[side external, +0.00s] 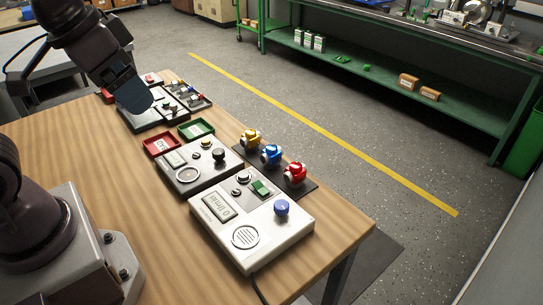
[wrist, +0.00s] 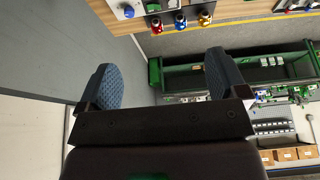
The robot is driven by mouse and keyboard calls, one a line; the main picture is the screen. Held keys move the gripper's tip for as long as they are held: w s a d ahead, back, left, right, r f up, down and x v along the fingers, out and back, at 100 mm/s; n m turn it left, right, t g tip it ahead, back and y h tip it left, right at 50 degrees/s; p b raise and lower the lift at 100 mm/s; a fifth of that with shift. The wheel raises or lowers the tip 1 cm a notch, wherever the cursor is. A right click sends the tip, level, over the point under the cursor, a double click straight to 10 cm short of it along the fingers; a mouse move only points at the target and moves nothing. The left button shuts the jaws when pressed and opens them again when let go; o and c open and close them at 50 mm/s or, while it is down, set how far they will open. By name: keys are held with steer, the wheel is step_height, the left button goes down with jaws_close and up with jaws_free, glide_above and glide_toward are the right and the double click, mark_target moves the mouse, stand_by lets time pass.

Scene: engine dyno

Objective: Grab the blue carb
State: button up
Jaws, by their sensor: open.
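The blue carb (side external: 271,155) stands between a yellow carb (side external: 250,140) and a red carb (side external: 295,173) on a dark mat (side external: 305,187) near the table's far edge. In the wrist view the blue carb (wrist: 180,20) shows at the top, with the red carb (wrist: 156,25) to its left and the yellow carb (wrist: 204,18) to its right. My gripper (wrist: 162,80) is open and empty, its two blue textured fingers wide apart. In the side external view the gripper end (side external: 135,95) is raised at the upper left, well away from the carbs.
A white box with a blue knob (side external: 250,225) and a grey box with a black knob (side external: 190,165) stand beside the carbs. Red (side external: 160,144) and green (side external: 196,129) trays lie farther left. The wooden table (side external: 85,150) is clear at its near side. A green bench stands beyond the floor.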

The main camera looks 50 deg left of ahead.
steer(key=w+a+f+n+g, duration=0.1)
steer(key=w+f+n+g, duration=0.1)
steer(key=w+f, duration=0.35)
steer(key=w+a+f+n+g, duration=0.1)
steer(key=w+f+n+g, duration=0.1)
steer(key=w, duration=0.7)
steer(key=n, duration=1.2)
glide_above(272, 147)
steer(key=shift+g, duration=0.3)
steer(key=f, duration=1.2)
steer(key=shift+s+f, duration=0.2)
steer(key=shift+w+r+n, duration=0.2)
steer(key=shift+n, duration=0.3)
steer(key=shift+d+n, duration=0.1)
steer(key=shift+n, duration=0.2)
steer(key=shift+f, duration=0.3)
step_height(272, 147, down, 12)
steer(key=shift+f, duration=0.15)
